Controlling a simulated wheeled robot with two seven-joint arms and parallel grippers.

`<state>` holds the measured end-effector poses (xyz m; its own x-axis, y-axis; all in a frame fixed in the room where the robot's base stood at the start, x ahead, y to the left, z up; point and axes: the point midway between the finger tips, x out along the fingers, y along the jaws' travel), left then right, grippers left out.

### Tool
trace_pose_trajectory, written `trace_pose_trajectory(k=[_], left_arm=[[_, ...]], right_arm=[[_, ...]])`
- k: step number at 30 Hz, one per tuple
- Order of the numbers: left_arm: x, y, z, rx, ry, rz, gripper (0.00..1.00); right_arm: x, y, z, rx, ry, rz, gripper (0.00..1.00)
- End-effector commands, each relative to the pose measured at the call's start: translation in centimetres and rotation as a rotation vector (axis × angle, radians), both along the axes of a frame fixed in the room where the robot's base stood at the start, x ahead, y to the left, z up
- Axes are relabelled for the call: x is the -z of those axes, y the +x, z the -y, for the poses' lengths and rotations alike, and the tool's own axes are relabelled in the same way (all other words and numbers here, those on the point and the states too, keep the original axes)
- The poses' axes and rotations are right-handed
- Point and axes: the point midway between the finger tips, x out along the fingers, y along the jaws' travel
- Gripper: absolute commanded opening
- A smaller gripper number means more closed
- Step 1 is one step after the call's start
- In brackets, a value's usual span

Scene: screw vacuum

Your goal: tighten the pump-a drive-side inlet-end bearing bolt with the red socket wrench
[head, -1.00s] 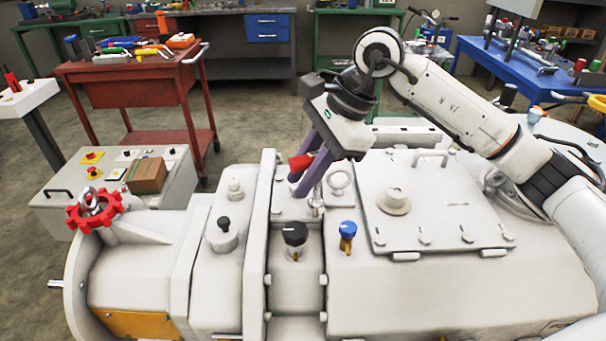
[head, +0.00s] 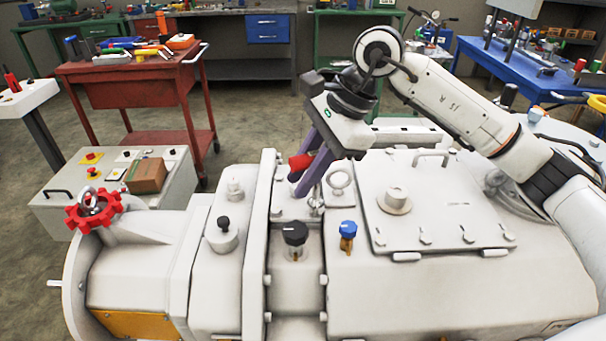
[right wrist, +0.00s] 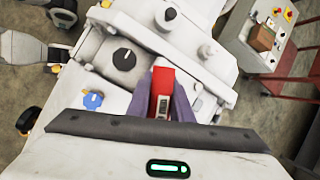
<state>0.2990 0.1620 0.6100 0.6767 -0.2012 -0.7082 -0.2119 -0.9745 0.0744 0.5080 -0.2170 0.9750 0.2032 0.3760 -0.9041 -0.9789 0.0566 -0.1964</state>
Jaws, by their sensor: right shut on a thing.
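My right gripper (head: 306,178) is shut on the red socket wrench (head: 300,161), whose red handle shows between the purple fingers. In the right wrist view the red handle (right wrist: 162,80) lies between the fingers of my right gripper (right wrist: 166,100). My left gripper is not in view.
A black knob (head: 295,234) and a blue knob (head: 348,230) stand close in front of the wrench. A raised flange (head: 262,210) lies to the left. A red tool cart (head: 125,92) stands behind.

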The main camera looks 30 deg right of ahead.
Motion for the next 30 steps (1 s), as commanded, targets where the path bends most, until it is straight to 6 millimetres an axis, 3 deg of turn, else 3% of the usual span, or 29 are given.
trace_pose_trajectory(k=[30], left_arm=[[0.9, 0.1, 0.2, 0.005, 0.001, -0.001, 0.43]], right_arm=[[1.2, 0.0, 0.0, 0.0, 0.001, 0.001, 0.0]])
